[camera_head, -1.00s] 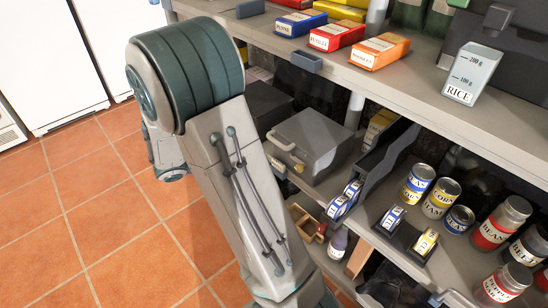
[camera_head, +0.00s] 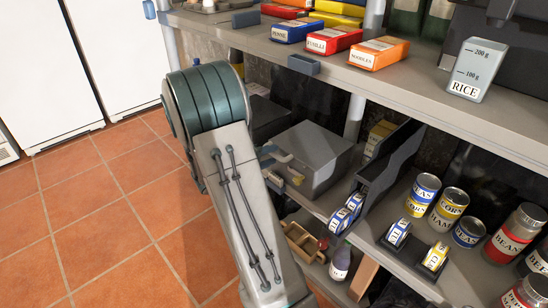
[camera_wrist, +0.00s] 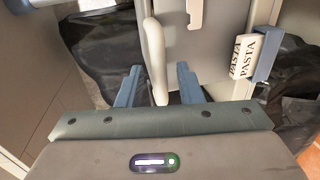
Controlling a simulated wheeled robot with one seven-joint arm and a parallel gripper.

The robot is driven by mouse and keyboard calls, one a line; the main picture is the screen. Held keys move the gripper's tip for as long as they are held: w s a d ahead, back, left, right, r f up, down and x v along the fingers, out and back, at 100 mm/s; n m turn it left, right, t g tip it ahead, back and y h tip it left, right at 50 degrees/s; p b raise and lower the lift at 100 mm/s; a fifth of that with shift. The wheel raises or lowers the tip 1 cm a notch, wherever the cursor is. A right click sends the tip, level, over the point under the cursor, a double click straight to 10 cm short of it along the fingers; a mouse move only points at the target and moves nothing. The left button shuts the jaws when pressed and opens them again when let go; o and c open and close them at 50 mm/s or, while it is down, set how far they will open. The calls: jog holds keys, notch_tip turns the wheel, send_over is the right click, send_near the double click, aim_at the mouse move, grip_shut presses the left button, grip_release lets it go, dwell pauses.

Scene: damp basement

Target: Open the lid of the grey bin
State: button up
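The grey bin (camera_head: 318,150) sits on the lower shelf in the head view, with its lid (camera_head: 312,140) shut. A pale handle (camera_head: 282,157) is on its left side; my arm's end partly covers that area. In the wrist view the grey bin face (camera_wrist: 205,62) lies ahead, and the pale curved handle (camera_wrist: 154,50) runs down between the two blue fingers. My gripper (camera_wrist: 158,82) is open, one finger on each side of the handle with gaps visible. Whether a finger touches the handle I cannot tell.
A grey divider (camera_head: 385,165) and cans (camera_head: 448,208) stand right of the bin. The upper shelf (camera_head: 400,85) overhangs it, carrying food boxes and a rice container (camera_head: 476,70). A wooden crate (camera_head: 300,240) lies below. A pasta box (camera_wrist: 242,55) shows in the wrist view.

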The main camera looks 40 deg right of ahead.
jog(key=shift+x, duration=1)
grip_shut()
